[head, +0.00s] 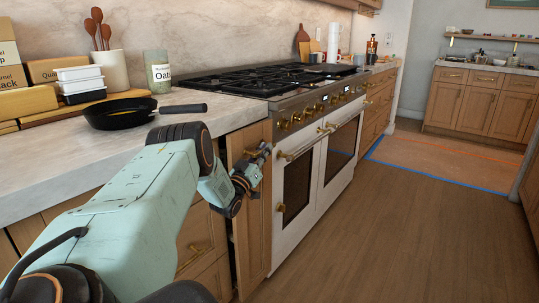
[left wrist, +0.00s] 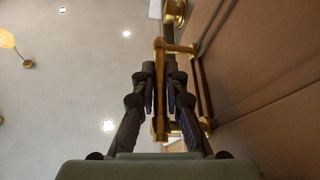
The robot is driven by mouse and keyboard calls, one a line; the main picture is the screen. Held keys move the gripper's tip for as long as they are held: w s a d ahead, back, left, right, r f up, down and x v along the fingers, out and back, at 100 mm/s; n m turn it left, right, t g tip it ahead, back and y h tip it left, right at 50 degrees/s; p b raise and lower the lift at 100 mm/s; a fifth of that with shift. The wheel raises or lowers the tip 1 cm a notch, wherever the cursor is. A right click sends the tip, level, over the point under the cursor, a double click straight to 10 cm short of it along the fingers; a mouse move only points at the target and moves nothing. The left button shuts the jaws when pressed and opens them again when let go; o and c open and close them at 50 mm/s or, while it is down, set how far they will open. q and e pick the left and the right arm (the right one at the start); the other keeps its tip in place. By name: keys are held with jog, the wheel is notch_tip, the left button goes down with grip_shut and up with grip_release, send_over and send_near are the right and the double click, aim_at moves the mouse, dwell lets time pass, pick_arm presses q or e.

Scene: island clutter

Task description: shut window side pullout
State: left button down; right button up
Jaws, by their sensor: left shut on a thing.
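The pullout (head: 257,225) is a narrow wooden front just left of the white range. A dark gap shows along its left edge, so it looks slightly proud of the neighbouring cabinet; the exact distance is hard to tell. My left gripper (head: 250,172) is at the upper part of this front, covering most of its handle. In the left wrist view, a brass bar handle (left wrist: 159,48) runs between the two fingers of my left gripper (left wrist: 160,85), which is shut on it. The wooden front also shows at right in that view (left wrist: 265,80). My right gripper is not in view.
The white range (head: 312,165) with brass knobs stands directly right of the pullout. A black pan (head: 118,113) sits on the counter (head: 60,160), its handle reaching toward the edge. Brass-handled drawers (head: 203,262) are left of the pullout. The wood floor (head: 400,230) is clear.

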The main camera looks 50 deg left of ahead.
pick_arm(q)
jog(key=shift+a+r, duration=0.15)
jog(key=shift+a, duration=0.15)
jog(key=c, duration=1.4)
grip_release()
jog(key=shift+d, duration=0.15)
jog(key=shift+s, duration=0.15)
jog(key=v, duration=1.1)
jog(key=shift+s+f, duration=0.25)
jog(key=shift+s, duration=0.05)
